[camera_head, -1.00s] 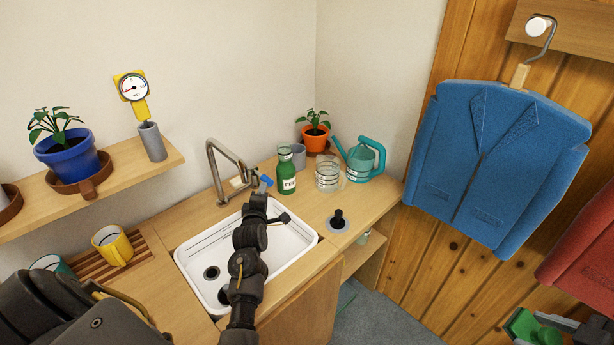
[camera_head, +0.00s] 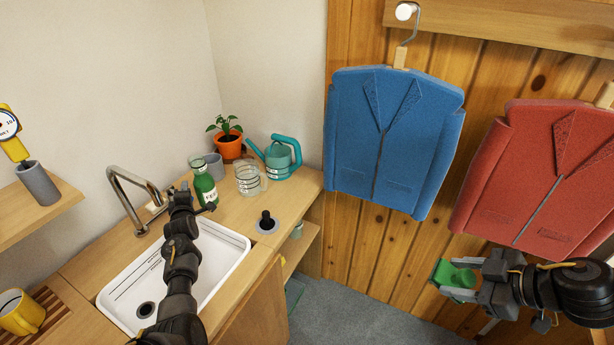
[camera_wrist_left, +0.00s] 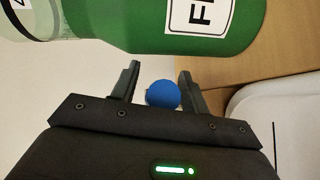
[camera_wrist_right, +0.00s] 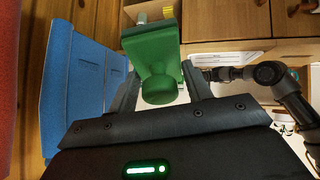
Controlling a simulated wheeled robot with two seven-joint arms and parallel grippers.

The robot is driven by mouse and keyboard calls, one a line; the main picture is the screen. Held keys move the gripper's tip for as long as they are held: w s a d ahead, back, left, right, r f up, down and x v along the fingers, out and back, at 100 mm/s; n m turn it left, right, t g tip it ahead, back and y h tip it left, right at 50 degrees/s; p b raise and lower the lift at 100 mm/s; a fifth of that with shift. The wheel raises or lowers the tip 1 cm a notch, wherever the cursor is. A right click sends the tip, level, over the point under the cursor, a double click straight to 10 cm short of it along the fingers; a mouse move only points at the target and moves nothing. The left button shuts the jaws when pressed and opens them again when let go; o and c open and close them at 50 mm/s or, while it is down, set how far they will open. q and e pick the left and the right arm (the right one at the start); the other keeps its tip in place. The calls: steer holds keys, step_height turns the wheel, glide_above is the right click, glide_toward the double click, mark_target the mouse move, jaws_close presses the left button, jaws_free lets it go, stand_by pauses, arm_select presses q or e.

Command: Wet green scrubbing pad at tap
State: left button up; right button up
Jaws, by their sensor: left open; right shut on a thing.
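The green scrubbing pad (camera_head: 445,274) is in my right gripper (camera_head: 478,276) at the lower right of the head view. The right wrist view shows the green pad's block and rounded grip (camera_wrist_right: 152,50) between the fingers. The metal tap (camera_head: 132,182) arches at the back of the white sink (camera_head: 232,252). My left gripper (camera_head: 181,195) is beside the tap, at the sink's back edge. In the left wrist view its fingers stand open on either side of a blue knob (camera_wrist_left: 163,94); whether they touch it is unclear.
A green bottle (camera_head: 204,186) stands just beyond my left gripper. A glass jar (camera_head: 248,180), teal watering can (camera_head: 280,160) and black-handled plug (camera_head: 266,222) are on the counter. Blue (camera_head: 392,140) and red jackets (camera_head: 535,180) hang near my right arm. The floor between is clear.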

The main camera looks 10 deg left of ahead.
arm_select(q)
steer(key=shift+c, duration=0.2)
jaws_close()
steer(key=r+p, duration=0.1)
steer(key=p, duration=0.2)
steer(key=shift+r+n+g+h, duration=0.3)
steer(key=shift+n+g+h, duration=0.1)
arm_select(e)
step_height(320, 180, up, 3)
steer(key=shift+r, duration=0.15)
arm_select(q)
steer(key=shift+f, duration=0.3)
steer(key=shift+o, duration=0.2)
jaws_free()
steer(key=v, duration=1.2)
arm_select(e)
steer(key=shift+f, duration=0.25)
